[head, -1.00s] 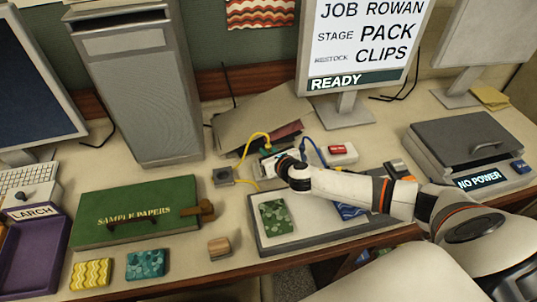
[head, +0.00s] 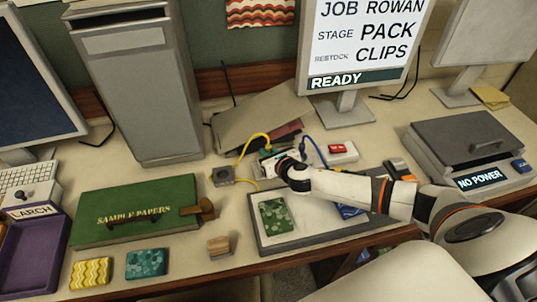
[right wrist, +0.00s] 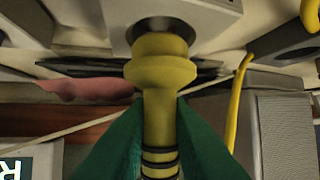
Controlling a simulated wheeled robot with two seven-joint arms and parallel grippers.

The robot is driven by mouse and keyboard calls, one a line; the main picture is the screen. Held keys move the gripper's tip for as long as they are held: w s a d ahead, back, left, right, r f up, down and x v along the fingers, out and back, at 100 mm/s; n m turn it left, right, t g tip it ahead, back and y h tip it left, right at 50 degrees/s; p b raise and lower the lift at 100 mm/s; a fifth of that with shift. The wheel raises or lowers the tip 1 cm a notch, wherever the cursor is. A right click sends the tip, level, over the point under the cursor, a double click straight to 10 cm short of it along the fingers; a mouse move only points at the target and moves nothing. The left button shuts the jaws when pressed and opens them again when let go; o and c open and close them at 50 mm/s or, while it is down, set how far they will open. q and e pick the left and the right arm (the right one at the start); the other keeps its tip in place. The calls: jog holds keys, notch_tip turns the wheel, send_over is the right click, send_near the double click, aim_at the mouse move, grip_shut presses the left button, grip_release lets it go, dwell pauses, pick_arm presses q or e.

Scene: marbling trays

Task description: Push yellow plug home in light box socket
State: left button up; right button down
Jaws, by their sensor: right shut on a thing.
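The yellow plug (right wrist: 160,75) stands between the green fingers of my right gripper (right wrist: 159,140) in the right wrist view, and the gripper is shut on it. The plug's front end meets a round dark socket (right wrist: 157,24) in a pale housing (right wrist: 205,12). I cannot tell how deep the plug sits. In the head view my right gripper (head: 268,151) is at the white power strip, beside the yellow cable (head: 243,150); my wrist partly hides this spot. A flat grey-framed panel (head: 283,241) lies in front, under my right arm. My left gripper is not in view.
The white strip's red switch (head: 337,149) and a blue cable (head: 315,150) are right of my gripper. A green sample box (head: 130,225) lies further left. A grey device reading NO POWER (head: 480,180) stands at right.

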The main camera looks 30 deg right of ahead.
jog(key=shift+f+b, duration=0.7)
jog(key=shift+f, duration=0.25)
jog(key=c, duration=1.3)
grip_release()
jog(key=shift+o, duration=0.2)
jog(key=b+v, duration=0.1)
jog(key=v, duration=1.1)
jog(key=shift+r, duration=0.1)
